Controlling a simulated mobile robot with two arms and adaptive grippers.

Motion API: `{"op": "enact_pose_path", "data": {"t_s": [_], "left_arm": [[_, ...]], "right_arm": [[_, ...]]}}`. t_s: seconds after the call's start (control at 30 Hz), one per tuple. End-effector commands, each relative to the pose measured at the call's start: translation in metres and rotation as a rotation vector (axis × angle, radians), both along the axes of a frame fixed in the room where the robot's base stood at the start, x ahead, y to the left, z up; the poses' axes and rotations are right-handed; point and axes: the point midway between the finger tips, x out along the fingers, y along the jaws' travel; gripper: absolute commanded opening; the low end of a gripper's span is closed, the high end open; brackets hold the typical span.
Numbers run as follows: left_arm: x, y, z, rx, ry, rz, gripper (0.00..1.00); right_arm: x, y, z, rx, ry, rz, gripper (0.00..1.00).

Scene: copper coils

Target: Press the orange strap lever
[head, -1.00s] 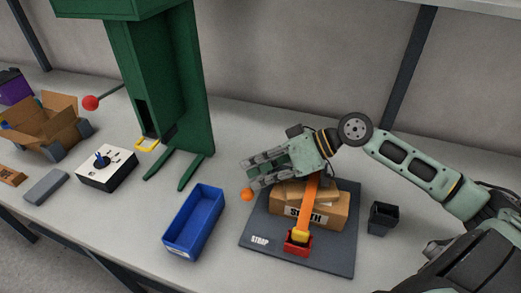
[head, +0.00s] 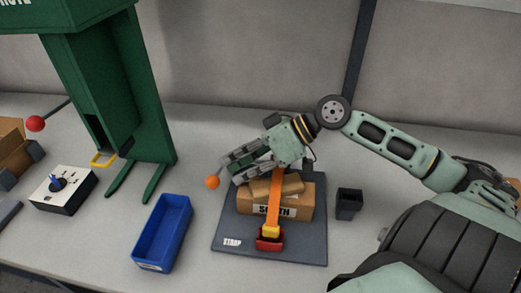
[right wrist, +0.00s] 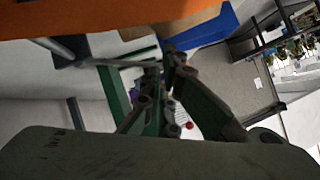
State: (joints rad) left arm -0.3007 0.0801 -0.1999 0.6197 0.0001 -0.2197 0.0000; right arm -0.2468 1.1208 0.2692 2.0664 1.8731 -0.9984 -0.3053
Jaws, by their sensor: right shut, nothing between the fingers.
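The strap lever's orange knob (head: 212,182) shows in the head view, left of the box and above the left edge of the dark strap base (head: 300,248). Its rod is mostly hidden by my gripper. My right gripper (head: 228,168) is shut and empty, its fingers just right of and slightly above the knob; I cannot tell whether they touch. An orange strap (head: 273,208) runs over a cardboard box (head: 300,200) to a red and yellow buckle (head: 269,240). In the right wrist view an orange band (right wrist: 110,14) crosses the top, very close. My left gripper is out of view.
A blue bin (head: 162,230) stands left of the base, and a small black cup (head: 348,203) stands right of it. A green press (head: 110,90) with a red-knobbed lever (head: 36,123) and a white control box (head: 62,190) are farther left. Bare table lies between bin and base.

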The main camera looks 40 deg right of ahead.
Motion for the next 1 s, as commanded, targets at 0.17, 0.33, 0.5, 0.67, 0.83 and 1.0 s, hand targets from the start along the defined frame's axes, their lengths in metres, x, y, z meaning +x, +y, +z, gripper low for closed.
{"op": "enact_pose_path", "data": {"t_s": [0.17,0.33,0.5,0.67,0.83,1.0], "left_arm": [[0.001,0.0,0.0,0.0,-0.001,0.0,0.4],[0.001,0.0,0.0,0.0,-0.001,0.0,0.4],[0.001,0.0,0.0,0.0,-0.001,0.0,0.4],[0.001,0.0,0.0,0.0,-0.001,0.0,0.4],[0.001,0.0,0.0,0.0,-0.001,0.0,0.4],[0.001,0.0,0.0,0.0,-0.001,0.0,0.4]], "right_arm": [[-0.013,-0.021,0.015,0.001,-0.001,-0.002,0.0],[-0.023,-0.039,0.028,0.002,-0.001,-0.003,0.0],[-0.03,-0.05,0.036,0.001,-0.001,-0.002,0.0],[-0.032,-0.052,0.037,-0.001,-0.001,0.0,0.0],[-0.032,-0.052,0.037,-0.001,-0.001,0.0,0.0],[-0.031,-0.052,0.037,-0.001,-0.001,0.0,0.0]]}}
